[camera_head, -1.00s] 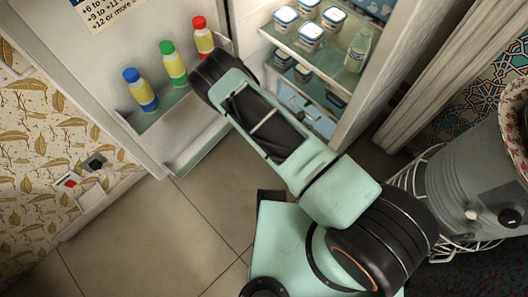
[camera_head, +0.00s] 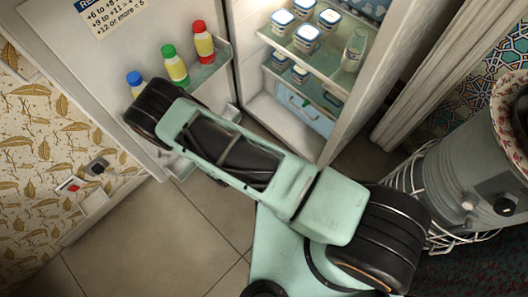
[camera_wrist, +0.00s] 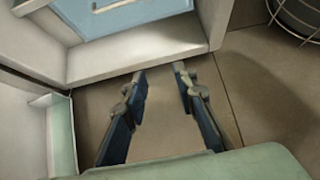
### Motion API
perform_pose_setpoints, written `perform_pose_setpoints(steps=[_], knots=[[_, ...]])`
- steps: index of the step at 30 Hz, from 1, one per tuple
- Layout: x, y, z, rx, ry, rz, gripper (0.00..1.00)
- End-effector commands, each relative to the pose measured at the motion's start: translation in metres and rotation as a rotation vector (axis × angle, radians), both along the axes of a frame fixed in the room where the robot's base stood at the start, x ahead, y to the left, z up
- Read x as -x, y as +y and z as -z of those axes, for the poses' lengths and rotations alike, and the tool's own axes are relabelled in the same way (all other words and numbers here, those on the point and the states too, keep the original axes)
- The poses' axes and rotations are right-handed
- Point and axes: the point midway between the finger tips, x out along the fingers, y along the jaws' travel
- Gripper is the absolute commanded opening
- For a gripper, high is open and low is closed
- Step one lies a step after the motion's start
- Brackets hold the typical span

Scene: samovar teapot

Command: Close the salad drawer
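The salad drawer (camera_head: 303,107) is a light blue box front with a pale handle, low inside the open fridge, under the shelves. In the wrist view the drawer (camera_wrist: 125,18) shows at the top edge, cut off by the frame, behind the fridge's pale bottom ledge (camera_wrist: 140,52). How far it is pulled out is hard to tell. My gripper (camera_wrist: 158,72) is open and empty. Its two fingers are apart over the floor, in front of the ledge and not touching the drawer. In the head view my arm hides the gripper.
The fridge door (camera_head: 110,70) stands open at the left, with three bottles on its rack (camera_head: 215,65). Fridge shelves (camera_head: 325,62) hold several tubs and a glass bottle. A grey metal vessel (camera_head: 460,170) in a wire stand is at the right. Tiled floor (camera_head: 160,235) lies clear.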

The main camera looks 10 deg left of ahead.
Motion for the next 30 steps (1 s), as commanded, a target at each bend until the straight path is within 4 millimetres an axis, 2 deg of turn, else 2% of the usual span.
perform_pose_setpoints(steps=[1,7,30], knots=[[0.006,0.005,-0.008,-0.002,0.001,-0.002,0.26],[0.019,0.015,-0.022,0.000,0.001,-0.001,0.26],[0.021,0.017,-0.028,-0.004,-0.005,0.008,0.26]])
